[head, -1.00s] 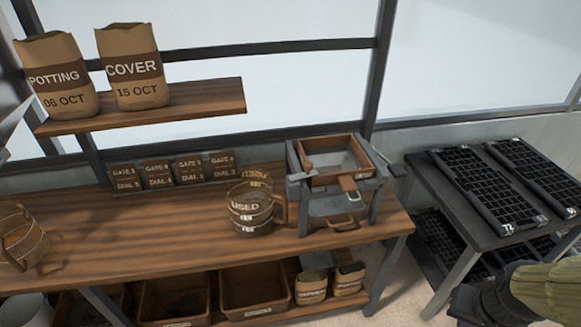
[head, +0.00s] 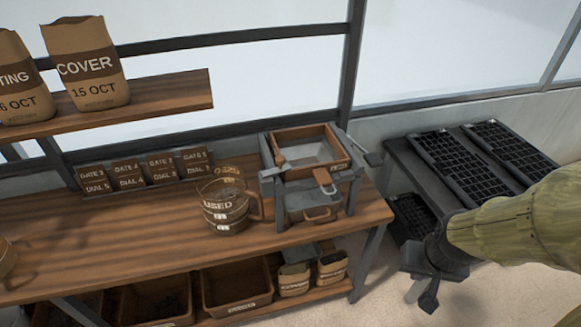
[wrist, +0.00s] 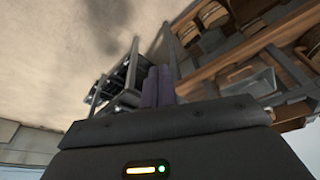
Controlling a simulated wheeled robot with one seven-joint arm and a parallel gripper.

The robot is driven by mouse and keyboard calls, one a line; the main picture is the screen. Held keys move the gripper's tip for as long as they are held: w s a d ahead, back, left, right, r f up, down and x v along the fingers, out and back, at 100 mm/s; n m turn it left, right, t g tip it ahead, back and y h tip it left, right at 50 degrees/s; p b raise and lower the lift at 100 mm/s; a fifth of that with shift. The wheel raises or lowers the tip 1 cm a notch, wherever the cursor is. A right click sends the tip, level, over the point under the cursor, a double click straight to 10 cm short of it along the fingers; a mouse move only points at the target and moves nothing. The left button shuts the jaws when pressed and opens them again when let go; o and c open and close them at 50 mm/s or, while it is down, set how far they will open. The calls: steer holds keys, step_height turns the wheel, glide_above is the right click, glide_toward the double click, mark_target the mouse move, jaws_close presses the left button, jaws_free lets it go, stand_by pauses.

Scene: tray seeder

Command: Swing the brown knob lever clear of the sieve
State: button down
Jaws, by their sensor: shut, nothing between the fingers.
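The sieve (head: 300,134) is a brown wooden-framed box with a pale inside, set in a grey stand on the bench. A short lever-like piece with a brown end (head: 322,177) sticks out at its front; I take it for the brown knob lever, but it is too small to be sure. A grey arm (head: 272,171) lies at the sieve's left edge. My gripper (head: 424,292) is shut and empty, low to the right of the bench and well apart from the sieve. Its closed fingers (wrist: 158,88) show in the wrist view, with the bench beyond.
A jug marked USED (head: 226,212) stands just left of the stand. A drawer with a brown handle (head: 317,214) sits below the sieve. A dark table (head: 405,160) with black seed trays is at right. Open floor lies between it and the bench.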

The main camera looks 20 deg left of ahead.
steer(key=w+a+f+n+t+y+p, duration=0.2)
steer(key=w+a+n+t+y+p, duration=0.25)
steer(key=w+a, duration=0.65)
steer(key=a+r+n+t+y, duration=0.3)
steer(key=a+r+n+y, duration=0.2)
steer(key=a+y, duration=0.4)
steer(key=shift+a+r+p, duration=0.45)
steer(key=shift+a+r, duration=0.05)
steer(key=shift+a, duration=0.65)
steer(key=shift+f+n+t, duration=0.1)
steer(key=shift+n+t, duration=0.15)
